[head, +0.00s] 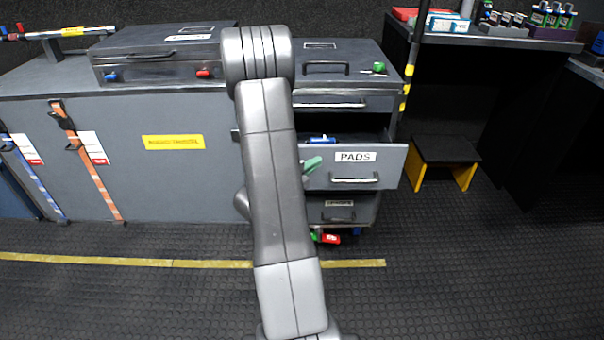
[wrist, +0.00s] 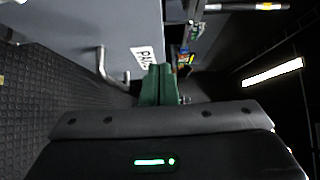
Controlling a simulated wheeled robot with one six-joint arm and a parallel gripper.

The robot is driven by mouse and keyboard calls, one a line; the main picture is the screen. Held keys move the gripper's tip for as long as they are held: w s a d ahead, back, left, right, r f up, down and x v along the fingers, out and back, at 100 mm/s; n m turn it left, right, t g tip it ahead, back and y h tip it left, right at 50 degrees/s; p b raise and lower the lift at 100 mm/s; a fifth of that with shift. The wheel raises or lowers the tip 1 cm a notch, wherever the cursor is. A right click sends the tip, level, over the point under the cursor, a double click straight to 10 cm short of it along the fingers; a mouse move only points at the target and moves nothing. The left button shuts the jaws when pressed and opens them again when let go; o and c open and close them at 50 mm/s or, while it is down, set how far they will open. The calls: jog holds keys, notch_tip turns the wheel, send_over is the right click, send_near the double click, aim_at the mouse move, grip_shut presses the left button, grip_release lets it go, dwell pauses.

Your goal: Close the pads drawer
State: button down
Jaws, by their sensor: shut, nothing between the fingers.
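The pads drawer (head: 393,168) is pulled out of the grey cabinet, its front labelled PADS above a metal bar handle (head: 354,181). In the head view my arm hides the left part of the drawer. My gripper (head: 312,164) is shut and empty, its green fingers at the left part of the drawer front. In the wrist view the shut fingers (wrist: 158,84) overlap the end of the PADS label on the drawer front (wrist: 85,30), near its top edge. The handle (wrist: 106,70) is left of the fingers. I cannot tell whether the fingertips touch the front.
A closed drawer (head: 345,104) is above and another (head: 340,209) below. A blue item (head: 322,139) shows inside the open drawer. A black and yellow step stool (head: 445,158) stands at right. Red and green items (head: 329,238) lie low by the cabinet. The floor in front is clear.

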aim_at(323, 149)
jog(key=shift+w+d+b, duration=0.2)
jog(key=shift+w+b, duration=0.15)
jog(key=shift+w, duration=1.85)
jog(key=w+p, duration=0.3)
jog(key=w, duration=1.1)
jog(key=shift+p, duration=0.4)
